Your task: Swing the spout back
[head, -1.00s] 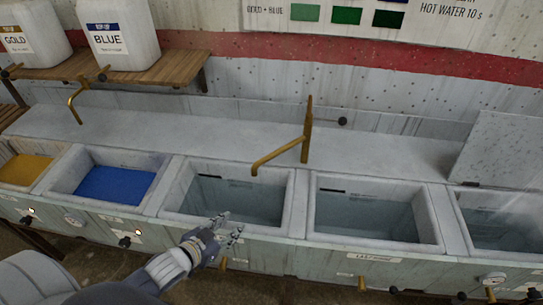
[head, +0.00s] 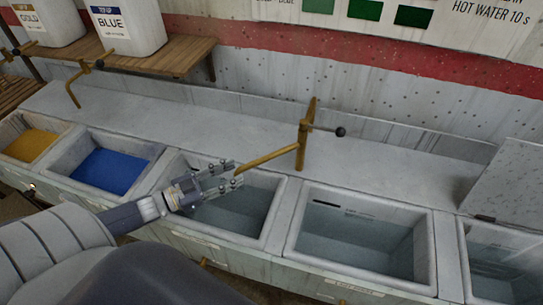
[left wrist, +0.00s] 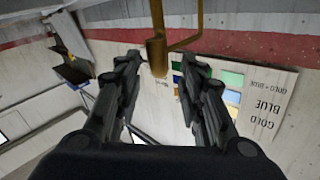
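The brass spout (head: 268,156) reaches left and toward me from its upright brass post (head: 303,140), over the third basin's back right edge. A black-knobbed lever (head: 340,131) sticks out right of the post. My left gripper (head: 236,173) is above the third basin, its fingertips close to the spout's free end. I cannot tell whether they touch it. In the left wrist view the gripper (left wrist: 157,62) is open, with brass tap parts (left wrist: 157,50) showing beyond and between the fingertips. My right gripper is out of view.
A gold-filled basin (head: 32,144) and a blue-filled basin (head: 108,170) lie left, an empty-looking basin (head: 350,240) right. Another brass tap (head: 75,85) stands back left, below a wooden shelf (head: 165,58) with white jugs. A raised grey lid (head: 505,185) stands at the right.

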